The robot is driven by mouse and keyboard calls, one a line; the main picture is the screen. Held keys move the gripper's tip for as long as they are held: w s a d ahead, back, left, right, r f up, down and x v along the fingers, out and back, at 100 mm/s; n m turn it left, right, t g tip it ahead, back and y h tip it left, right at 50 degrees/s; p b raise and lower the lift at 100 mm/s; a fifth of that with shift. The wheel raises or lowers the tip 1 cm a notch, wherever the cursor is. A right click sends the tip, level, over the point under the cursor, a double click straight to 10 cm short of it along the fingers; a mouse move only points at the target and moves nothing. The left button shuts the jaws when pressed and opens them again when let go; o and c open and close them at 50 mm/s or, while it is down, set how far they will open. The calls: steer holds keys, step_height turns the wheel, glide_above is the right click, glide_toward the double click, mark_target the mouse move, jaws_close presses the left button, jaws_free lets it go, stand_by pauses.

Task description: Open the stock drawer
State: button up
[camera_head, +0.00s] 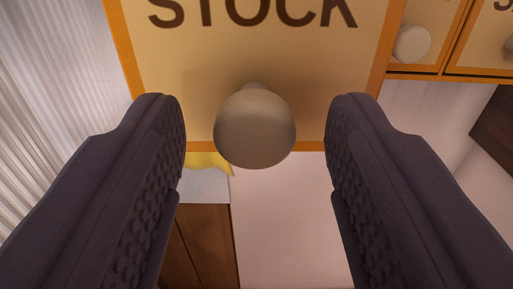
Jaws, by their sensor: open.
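The stock drawer (255,60) fills the top middle of the head camera view. It has a pale yellow front with an orange edge and the dark word "STOCK". Its round beige knob (254,128) sticks out towards me near the front's lower edge. My gripper (255,125) is open, with one dark, ridged finger on each side of the knob. A gap shows between the knob and each finger, and I see no contact. The drawer's sides are hidden, and I cannot tell from this view whether it sits fully shut.
At the upper right are other orange-edged drawers, one with a round knob (411,43). A white ribbed surface (50,90) stands at the left. Below the stock drawer are a yellow item (207,162), a brown wooden piece (208,245) and a pale wall (285,220).

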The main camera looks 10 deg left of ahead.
steer(key=s+d+p, duration=0.1)
steer(key=s+p, duration=0.1)
steer(key=s, duration=0.5)
steer(key=shift+s, duration=0.35)
steer(key=shift+d, duration=0.1)
